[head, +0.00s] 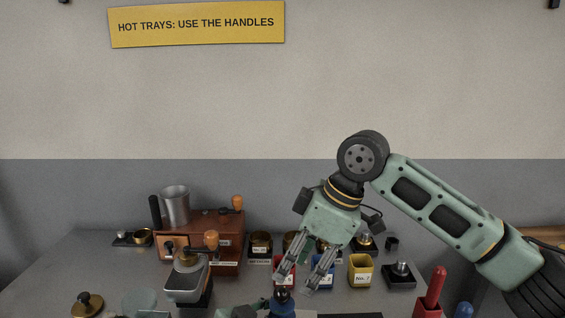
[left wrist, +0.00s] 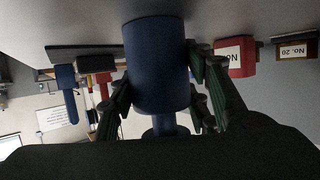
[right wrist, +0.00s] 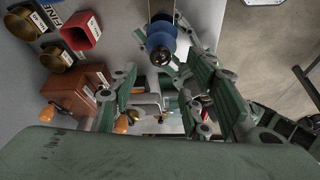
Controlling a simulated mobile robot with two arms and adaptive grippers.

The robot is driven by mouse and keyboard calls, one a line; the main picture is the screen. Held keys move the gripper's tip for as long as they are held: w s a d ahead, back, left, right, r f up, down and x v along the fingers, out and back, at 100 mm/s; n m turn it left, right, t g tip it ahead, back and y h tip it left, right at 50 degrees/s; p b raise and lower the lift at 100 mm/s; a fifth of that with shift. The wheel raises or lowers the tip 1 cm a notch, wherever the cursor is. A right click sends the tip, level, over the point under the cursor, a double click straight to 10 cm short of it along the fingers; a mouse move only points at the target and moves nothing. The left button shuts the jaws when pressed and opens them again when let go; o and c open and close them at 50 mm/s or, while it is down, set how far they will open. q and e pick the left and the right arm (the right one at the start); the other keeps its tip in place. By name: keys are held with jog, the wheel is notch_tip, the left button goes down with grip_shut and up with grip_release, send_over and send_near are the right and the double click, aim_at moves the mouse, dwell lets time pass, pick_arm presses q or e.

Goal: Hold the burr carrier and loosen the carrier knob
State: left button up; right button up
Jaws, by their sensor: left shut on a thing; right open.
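The burr carrier (left wrist: 157,65) is a blue cylinder that fills the middle of the left wrist view. My left gripper (left wrist: 160,92) is shut around it, with fingers on both sides. In the head view the carrier shows only as a small dark blue top (head: 281,297) at the bottom edge, partly cut off. The right wrist view shows a blue flanged part with a dark round knob (right wrist: 160,54) at its end. My right gripper (head: 299,283) is open and empty, its fingertips just above and beside the blue top. I cannot see it touching the knob.
A wooden grinder (head: 226,262) and a grey-topped device (head: 188,284) stand to the left. Numbered cups, including a yellow one (head: 360,272), stand behind my right gripper. A red-handled tool (head: 432,291) stands at the right. The left front table holds a brass-based weight (head: 87,304).

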aim_at(285, 288)
jog(key=shift+x, duration=3.1)
jog(key=shift+a, duration=0.1)
jog(key=shift+c, duration=0.2)
jog(key=c, duration=1)
grip_shut()
jog(key=shift+s+a, duration=0.1)
jog(key=n+g, duration=0.1)
jog(key=n, duration=0.2)
jog(key=shift+n+g, duration=0.3)
jog(key=o, duration=1)
grip_release()
jog(key=shift+w, duration=0.25)
jog(key=shift+o, duration=0.2)
